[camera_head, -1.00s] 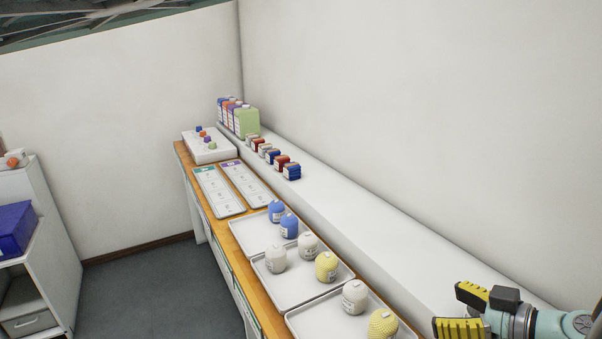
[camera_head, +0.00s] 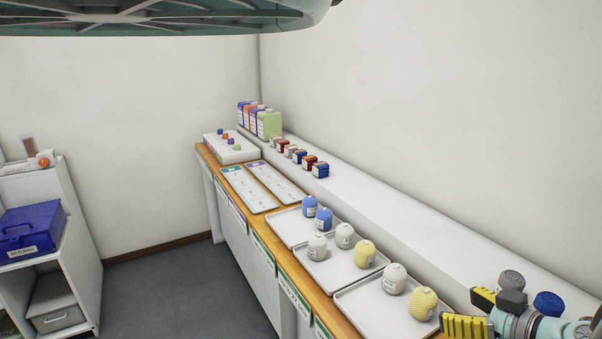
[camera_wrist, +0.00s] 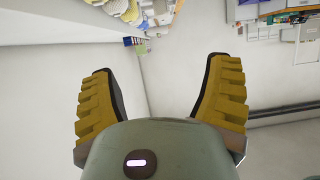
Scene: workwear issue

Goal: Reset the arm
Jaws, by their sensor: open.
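My gripper (camera_head: 478,312) shows at the lower right of the head view, its yellow-padded fingers apart. In the wrist view the two fingers (camera_wrist: 161,95) are wide apart with only white wall and floor between them. It holds nothing. It is at the near end of the counter, to the right of the trays and apart from the things on them.
A wooden counter (camera_head: 206,160) carries trays with blue, white and yellow bundles (camera_head: 365,254). Small jars (camera_head: 320,170) and tall bottles (camera_head: 269,124) stand on the white ledge (camera_head: 400,213). Dark grey and blue bundles (camera_head: 548,303) are close behind my gripper. A blue box (camera_head: 30,232) sits on the left shelf.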

